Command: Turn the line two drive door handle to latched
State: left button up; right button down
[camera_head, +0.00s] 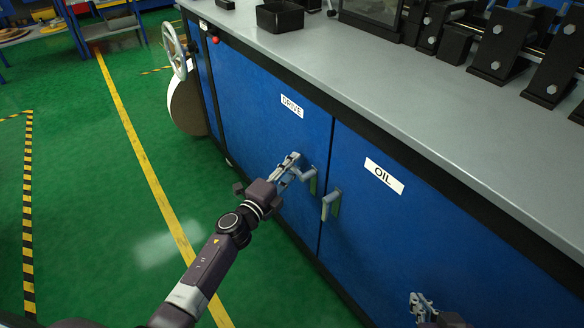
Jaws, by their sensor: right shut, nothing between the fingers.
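The blue door labelled DRIVE (260,120) is on the cabinet front, left of the OIL door, and looks flush with it. Its small grey handle (309,174) is near the door's right edge, with a green strip (313,187) at its lower end. My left gripper (294,164) is at the left of this handle, close to the door face. The fingers partly cover the handle area, so I cannot tell whether they touch it or how far apart they are. My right gripper (419,301) is shut and empty, low in front of the OIL door.
The OIL door (400,230) has a similar grey handle (331,193) just right of the DRIVE handle. A grey countertop (400,85) overhangs the doors. A white handwheel (174,50) sticks out at the cabinet's left end. The green floor (90,210) is clear.

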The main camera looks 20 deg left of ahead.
pick_arm(q)
grip_shut()
dwell(0.4)
